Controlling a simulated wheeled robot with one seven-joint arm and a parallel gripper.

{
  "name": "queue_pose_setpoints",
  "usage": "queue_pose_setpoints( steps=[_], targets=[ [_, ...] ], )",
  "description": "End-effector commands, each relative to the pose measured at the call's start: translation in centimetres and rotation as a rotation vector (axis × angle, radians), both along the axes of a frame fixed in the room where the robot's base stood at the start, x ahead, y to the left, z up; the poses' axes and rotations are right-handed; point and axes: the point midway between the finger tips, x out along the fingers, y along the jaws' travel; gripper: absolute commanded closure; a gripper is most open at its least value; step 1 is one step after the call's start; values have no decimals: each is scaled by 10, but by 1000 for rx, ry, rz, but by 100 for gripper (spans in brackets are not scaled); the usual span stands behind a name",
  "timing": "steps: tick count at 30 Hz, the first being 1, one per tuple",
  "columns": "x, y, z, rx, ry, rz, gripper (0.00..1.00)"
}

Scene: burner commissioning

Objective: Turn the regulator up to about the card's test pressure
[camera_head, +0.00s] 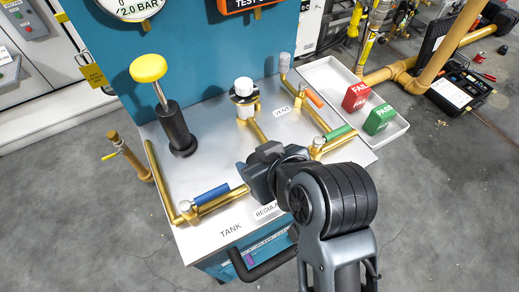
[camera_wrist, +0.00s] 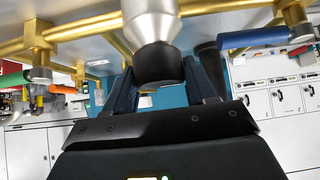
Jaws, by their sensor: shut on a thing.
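The regulator shows in the wrist view as a silver body above a round black knob (camera_wrist: 158,66). My gripper (camera_wrist: 160,80) has its two dark fingers on either side of this knob, shut on it. In the head view my gripper (camera_head: 262,168) is at the right front of the panel top, behind the partly covered REGULATOR label (camera_head: 267,210), and hides the knob.
A yellow-topped hand pump (camera_head: 172,125) stands at the back left of the bench top (camera_head: 205,165). Blue (camera_head: 211,194), green (camera_head: 339,133) and orange (camera_head: 315,99) valve levers sit on brass pipes. A white tray (camera_head: 335,75) holds red FAIL (camera_head: 356,96) and green PASS (camera_head: 379,118) blocks.

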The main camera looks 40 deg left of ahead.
Motion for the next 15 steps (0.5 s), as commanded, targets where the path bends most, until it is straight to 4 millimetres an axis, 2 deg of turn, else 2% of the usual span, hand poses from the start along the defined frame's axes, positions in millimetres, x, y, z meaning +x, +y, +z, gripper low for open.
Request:
queue_pose_setpoints(
  steps=[1,15],
  targets=[
    [-2,1,7,0,1,-42,75],
    [-1,2,6,1,-4,-477,75]
  ],
)
